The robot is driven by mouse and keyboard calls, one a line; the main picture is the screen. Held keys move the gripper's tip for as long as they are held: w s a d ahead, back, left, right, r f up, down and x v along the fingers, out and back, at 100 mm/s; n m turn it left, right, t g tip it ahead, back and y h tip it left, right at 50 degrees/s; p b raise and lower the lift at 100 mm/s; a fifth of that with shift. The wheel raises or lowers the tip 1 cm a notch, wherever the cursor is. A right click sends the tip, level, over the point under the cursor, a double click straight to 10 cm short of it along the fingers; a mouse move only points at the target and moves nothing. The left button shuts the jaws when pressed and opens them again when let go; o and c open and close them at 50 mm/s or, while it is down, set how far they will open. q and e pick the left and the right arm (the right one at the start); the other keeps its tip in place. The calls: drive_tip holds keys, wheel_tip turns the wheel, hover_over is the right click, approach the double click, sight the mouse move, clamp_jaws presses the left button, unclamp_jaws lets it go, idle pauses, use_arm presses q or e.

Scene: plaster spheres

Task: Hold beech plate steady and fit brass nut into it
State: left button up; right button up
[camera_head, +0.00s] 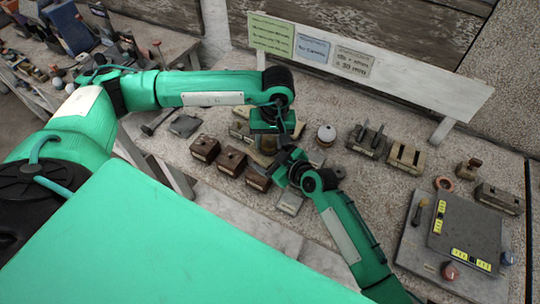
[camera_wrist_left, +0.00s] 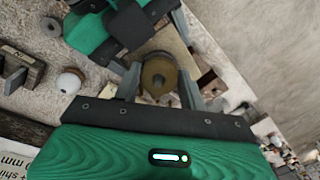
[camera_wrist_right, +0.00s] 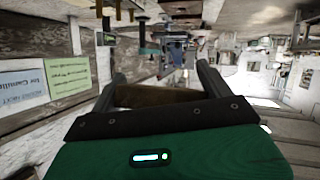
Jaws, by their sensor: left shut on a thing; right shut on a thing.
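My left gripper (camera_head: 266,140) points down over the middle of the bench. In the left wrist view it is shut on the brass nut (camera_wrist_left: 158,76), a round yellow-brown piece with a darker centre. My right gripper (camera_head: 284,160) reaches in from the lower right, close to the left one. In the right wrist view it is shut on a dark brown wooden piece (camera_wrist_right: 155,95), seemingly the beech plate, seen edge-on between the fingers. The arms hide most of both pieces in the head view. I cannot tell whether nut and plate touch.
Brown blocks with holes (camera_head: 231,160) stand left of my grippers. A white knob-like thing (camera_head: 327,134) and slotted blocks (camera_head: 407,157) stand to the right. A grey board with yellow pieces (camera_head: 465,228) lies at the far right. A sign rail (camera_head: 420,88) runs along the back.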

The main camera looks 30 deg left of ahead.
use_arm(q)
drive_tip(key=m, duration=0.3)
drive_tip(key=m+y, duration=0.1)
drive_tip(key=m, duration=0.2)
drive_tip(key=shift+a+y, duration=0.15)
drive_tip(key=shift+y, duration=0.15)
drive_tip(key=shift+c, duration=0.2)
drive_tip(key=m+t+y, duration=0.1)
drive_tip(key=m, duration=0.5)
drive_tip(key=shift+a+f, duration=0.1)
drive_tip(key=o, duration=1.1)
drive_tip(key=shift+s+d, duration=0.15)
drive_tip(key=shift+d, duration=0.2)
drive_tip(key=shift+c, duration=1.4)
